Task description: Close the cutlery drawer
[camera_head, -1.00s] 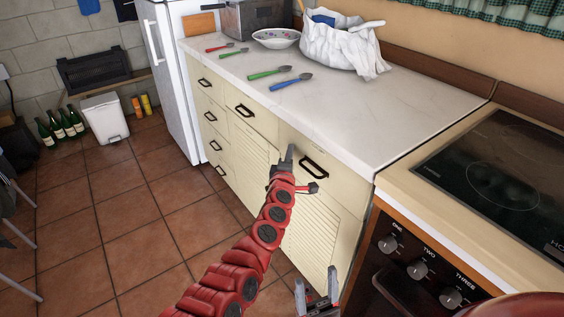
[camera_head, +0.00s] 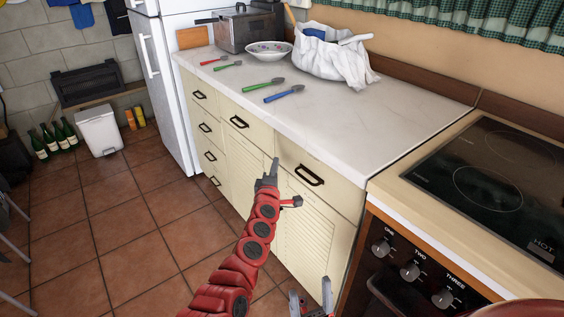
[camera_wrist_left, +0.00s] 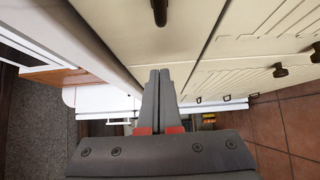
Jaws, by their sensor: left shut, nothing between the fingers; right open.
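The cream drawer front (camera_head: 325,172) with a black handle (camera_head: 309,175) lies just under the worktop, beside the cooker. It looks about flush with the cabinet; I cannot tell whether a small gap remains. None of the drawers visibly stands out, and no label shows which is the cutlery drawer. My left gripper (camera_head: 275,165) is shut and empty, just left of that handle and close to the cabinet front; contact is unclear. The left wrist view shows its closed fingertips (camera_wrist_left: 160,76) near cream panels, with a handle (camera_wrist_left: 160,12) beyond. My right gripper (camera_head: 311,300) is open, low near the cabinet door, partly cut off.
Several more drawers (camera_head: 206,127) run left towards the white fridge (camera_head: 165,80). Spoons, a bowl (camera_head: 269,50) and a white bag (camera_head: 333,58) stand on the worktop (camera_head: 345,115). The cooker (camera_head: 480,185) is at right. The tiled floor (camera_head: 110,220) is clear in front.

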